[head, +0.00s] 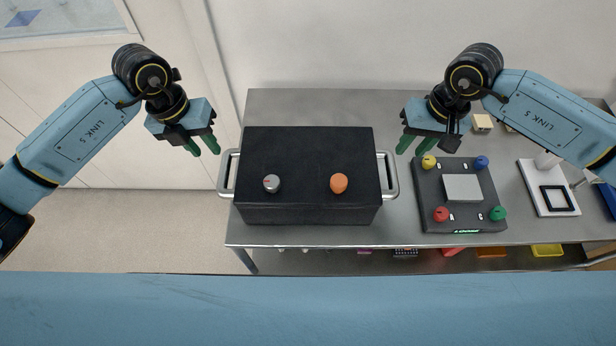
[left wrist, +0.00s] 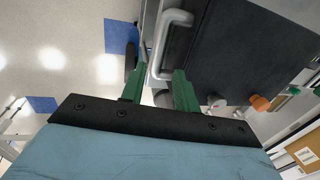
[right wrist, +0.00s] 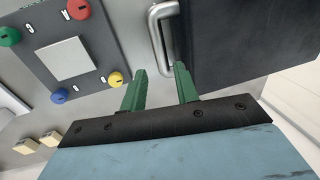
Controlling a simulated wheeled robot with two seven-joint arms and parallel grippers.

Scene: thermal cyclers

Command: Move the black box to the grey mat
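The black box (head: 308,215) stands on the metal table, with a grey knob (head: 271,183) and an orange knob (head: 339,183) on top. It has a metal handle on its left side (head: 228,173) and its right side (head: 390,174). My left gripper (head: 205,146) is open and empty, up and left of the left handle; that handle (left wrist: 168,40) lies ahead of its fingers (left wrist: 157,88) in the left wrist view. My right gripper (head: 413,146) is open and empty near the right handle, which lies ahead of its fingers (right wrist: 160,85) in the right wrist view. I cannot identify a grey mat for certain.
Right of the box lies a dark grey panel (head: 430,190) with a light square and red, yellow, blue and green knobs. Further right is a white device (head: 535,190) with a black frame. Small beige blocks (head: 482,123) sit behind. Coloured bins (head: 546,250) show below the table edge.

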